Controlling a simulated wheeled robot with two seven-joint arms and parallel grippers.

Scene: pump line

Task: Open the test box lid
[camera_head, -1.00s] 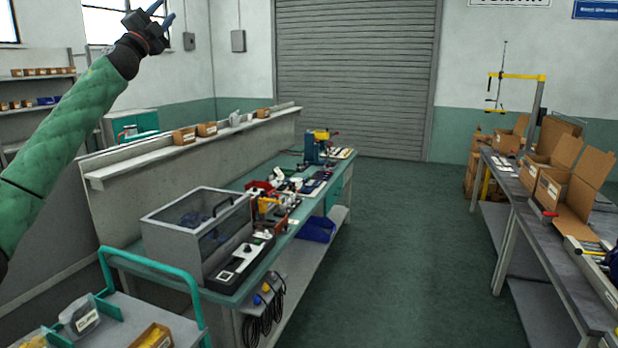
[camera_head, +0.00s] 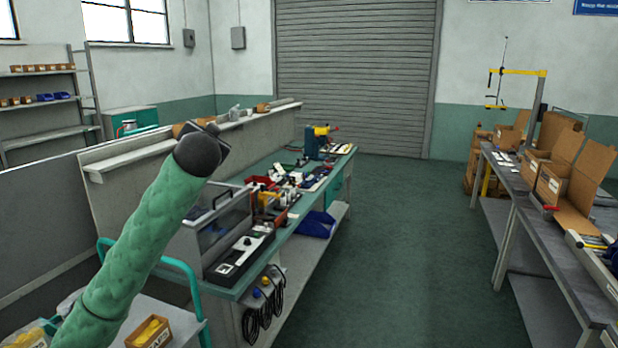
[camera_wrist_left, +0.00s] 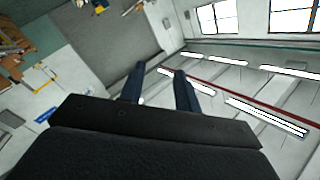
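The test box (camera_head: 190,243) is a grey box with a see-through lid (camera_head: 232,222) and a dark handle (camera_head: 222,196). It stands on the near end of the green bench in the head view, and its lid looks shut. My left arm crosses in front of it and hides its left part. In the head view my left wrist is above the box, and the fingers are hidden behind it. The left wrist view shows my left gripper (camera_wrist_left: 160,82) with two blue fingers apart and nothing between them. My right gripper is not in view.
A trolley with a green handle (camera_head: 185,270) stands at the near left. The floor (camera_head: 390,250) between the benches is clear.

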